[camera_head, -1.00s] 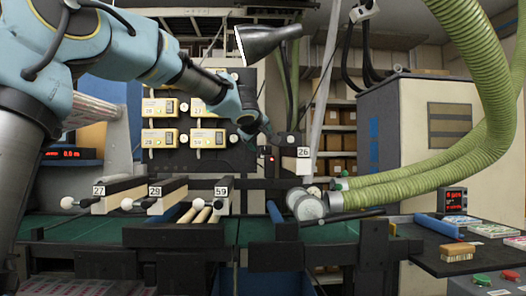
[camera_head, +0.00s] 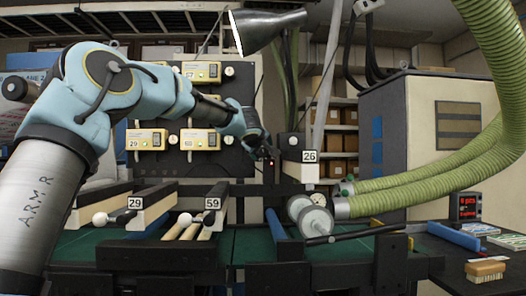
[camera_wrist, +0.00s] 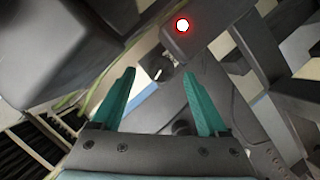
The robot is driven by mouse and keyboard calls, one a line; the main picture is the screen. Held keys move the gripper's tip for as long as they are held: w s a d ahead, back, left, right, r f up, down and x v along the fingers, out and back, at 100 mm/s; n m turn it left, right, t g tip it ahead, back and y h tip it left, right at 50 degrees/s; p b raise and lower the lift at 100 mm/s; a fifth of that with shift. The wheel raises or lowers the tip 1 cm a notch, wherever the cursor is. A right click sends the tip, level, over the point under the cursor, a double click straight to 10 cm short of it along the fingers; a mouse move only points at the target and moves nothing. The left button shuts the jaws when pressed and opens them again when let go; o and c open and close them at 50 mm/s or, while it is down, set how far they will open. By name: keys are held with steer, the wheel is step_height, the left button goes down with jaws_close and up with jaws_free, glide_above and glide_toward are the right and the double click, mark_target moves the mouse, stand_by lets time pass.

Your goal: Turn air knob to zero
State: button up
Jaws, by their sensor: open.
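A small round dark knob with a white pointer line (camera_wrist: 161,73) shows in the wrist view, on or beside a pale surface. I take it for the air knob; its scale cannot be read. My gripper (camera_wrist: 159,78) has its two green fingers apart, with the knob in view between their tips. Contact cannot be judged. In the head view my gripper (camera_head: 264,155) is small and dark, beside the block labelled 26 (camera_head: 299,152). The knob cannot be made out there. A lit red lamp (camera_wrist: 182,25) sits on a grey box just beyond the fingers.
Green ribbed hoses (camera_head: 430,178) run to the right of the gripper. Bars labelled 29 (camera_head: 135,203) and 59 (camera_head: 212,204) lie lower left. A brush (camera_head: 486,268) is on the right bench.

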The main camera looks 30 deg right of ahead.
mark_target(263, 153)
steer(key=shift+p+x, duration=0.3)
steer(key=shift+x, duration=1.15)
jaws_close()
